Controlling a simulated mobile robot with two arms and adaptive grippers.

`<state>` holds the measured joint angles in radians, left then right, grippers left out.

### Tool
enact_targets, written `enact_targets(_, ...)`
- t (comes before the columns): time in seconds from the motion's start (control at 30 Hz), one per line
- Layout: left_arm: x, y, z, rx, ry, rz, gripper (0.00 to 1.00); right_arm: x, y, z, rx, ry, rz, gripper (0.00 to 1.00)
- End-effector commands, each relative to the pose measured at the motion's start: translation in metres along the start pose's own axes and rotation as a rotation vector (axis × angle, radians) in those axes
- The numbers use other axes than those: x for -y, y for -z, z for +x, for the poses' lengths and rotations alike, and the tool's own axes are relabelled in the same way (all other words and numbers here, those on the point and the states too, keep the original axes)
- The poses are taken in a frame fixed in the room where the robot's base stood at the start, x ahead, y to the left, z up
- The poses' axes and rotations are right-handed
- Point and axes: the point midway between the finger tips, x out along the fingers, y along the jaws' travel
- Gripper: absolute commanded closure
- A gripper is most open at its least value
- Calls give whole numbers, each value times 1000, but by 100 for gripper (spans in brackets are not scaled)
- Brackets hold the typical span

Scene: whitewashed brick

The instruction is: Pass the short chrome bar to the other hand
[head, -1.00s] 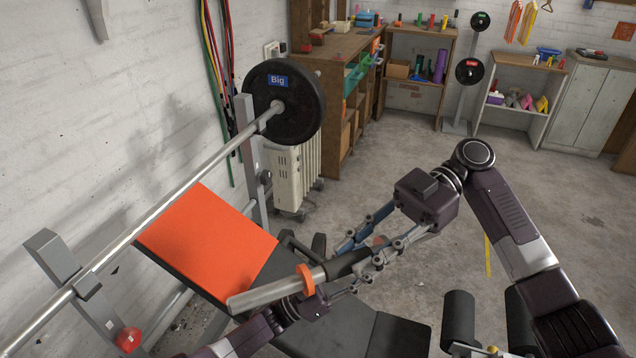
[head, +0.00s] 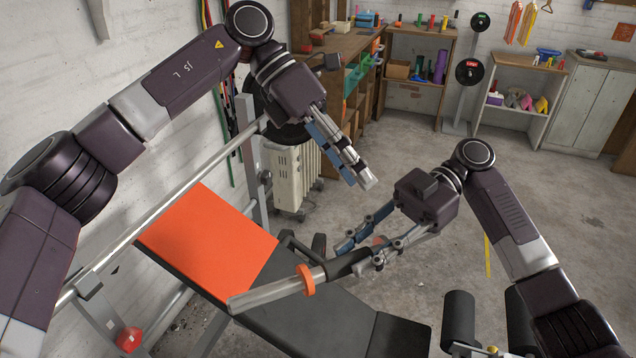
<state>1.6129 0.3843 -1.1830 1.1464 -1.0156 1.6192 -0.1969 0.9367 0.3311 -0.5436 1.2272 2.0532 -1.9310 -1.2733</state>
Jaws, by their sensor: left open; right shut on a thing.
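The short chrome bar (head: 268,294) slants over the bench in the head view, with a bare chrome end at the lower left, an orange collar (head: 306,280) and a dark grip section (head: 346,263). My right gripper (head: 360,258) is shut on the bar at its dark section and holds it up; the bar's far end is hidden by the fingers. My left gripper (head: 360,180) is open and empty, above and apart from the bar, with its fingers pointing down to the right.
A weight bench with an orange pad (head: 210,235) lies below the bar. A long barbell (head: 185,185) rests on the rack at left, its plate partly hidden by my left arm. A white heater (head: 292,178) stands behind. The concrete floor at right is mostly clear.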

Motion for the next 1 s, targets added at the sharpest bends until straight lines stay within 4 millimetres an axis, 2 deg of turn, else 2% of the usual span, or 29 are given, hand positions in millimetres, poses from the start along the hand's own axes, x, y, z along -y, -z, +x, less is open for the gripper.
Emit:
enact_targets(0.1, 20, 24, -5, -202, -59, -39, 57, 0, 1, 0, -2, -1, -2, 100)
enact_targets(0.2, 30, 41, -12, -324, -102, -86, 57, 0, 1, 0, -2, -1, -2, 100)
enact_targets(0.37, 38, 58, -22, -429, -147, -135, 57, 0, 1, 0, -2, -1, -2, 100)
enact_targets(0.47, 39, 63, -21, -452, -156, -148, 57, 0, 1, 0, -2, -1, -2, 100)
enact_targets(0.67, 36, 75, 1, -456, -155, -149, 57, 0, 1, 0, -2, -1, -3, 100)
enact_targets(1.0, 29, 103, 57, -452, -155, -149, 57, 0, 1, 0, -2, -1, -3, 100)
